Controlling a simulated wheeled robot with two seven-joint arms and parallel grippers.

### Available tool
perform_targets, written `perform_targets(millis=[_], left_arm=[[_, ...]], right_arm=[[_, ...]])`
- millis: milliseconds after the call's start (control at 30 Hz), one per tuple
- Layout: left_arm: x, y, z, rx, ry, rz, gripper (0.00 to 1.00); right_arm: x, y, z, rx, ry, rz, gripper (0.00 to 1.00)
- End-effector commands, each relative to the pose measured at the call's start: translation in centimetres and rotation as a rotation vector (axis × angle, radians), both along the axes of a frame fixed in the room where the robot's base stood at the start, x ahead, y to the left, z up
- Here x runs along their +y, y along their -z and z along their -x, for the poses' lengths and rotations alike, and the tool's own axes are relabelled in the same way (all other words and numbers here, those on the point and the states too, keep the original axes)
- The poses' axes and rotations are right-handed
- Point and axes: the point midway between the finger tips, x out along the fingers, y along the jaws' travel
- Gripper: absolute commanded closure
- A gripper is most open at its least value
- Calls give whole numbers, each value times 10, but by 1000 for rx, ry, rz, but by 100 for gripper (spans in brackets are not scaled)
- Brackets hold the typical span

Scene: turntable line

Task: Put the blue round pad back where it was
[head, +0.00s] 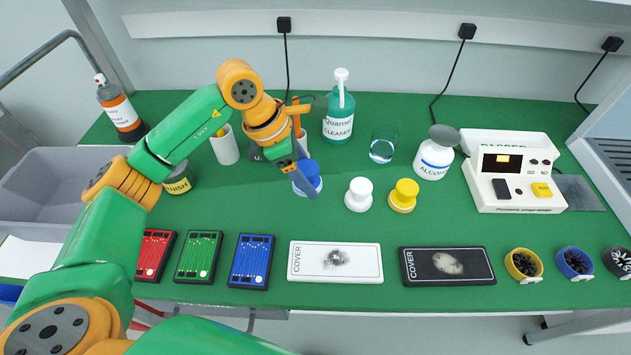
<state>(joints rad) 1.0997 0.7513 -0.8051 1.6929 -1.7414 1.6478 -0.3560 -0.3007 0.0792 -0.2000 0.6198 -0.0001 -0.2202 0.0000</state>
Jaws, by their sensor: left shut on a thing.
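The blue round pad (301,187) is at the middle of the green table, partly hidden by my left gripper. My left gripper (306,181) reaches down from the upper left and is shut on the blue pad. I cannot tell whether the pad touches the table or hangs just above it. A white round pad (358,196) and a yellow round pad (403,196) of similar shape stand to its right. My right gripper is not in view.
Behind stand a green cleaner bottle (339,118), a glass (383,147) and an alcohol bottle (434,158). A white cup (224,147) and a jar (177,181) are left. White (335,275) and black (446,281) covers lie in front. Clear table lies between pads and covers.

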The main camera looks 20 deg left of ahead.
Motion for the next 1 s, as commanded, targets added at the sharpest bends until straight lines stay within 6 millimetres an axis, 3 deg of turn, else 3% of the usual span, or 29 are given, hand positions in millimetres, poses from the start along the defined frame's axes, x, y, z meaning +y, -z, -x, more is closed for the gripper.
perform_targets(millis=[167, 333, 667, 700, 800, 1000], left_arm=[[-15, 21, -10, 5, 2, 1, 83], [-15, 49, -10, 2, 0, 0, 83], [-14, 57, -11, -1, 1, -1, 83], [-14, 56, -11, -2, 1, -1, 26], [-14, 55, -11, 0, 1, 0, 1], [-14, 55, -11, 0, 1, 0, 1]], right_arm=[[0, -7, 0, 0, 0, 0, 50], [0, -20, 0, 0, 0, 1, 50], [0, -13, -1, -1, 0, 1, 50], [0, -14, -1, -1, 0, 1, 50], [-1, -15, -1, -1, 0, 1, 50], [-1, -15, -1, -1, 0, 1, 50]])
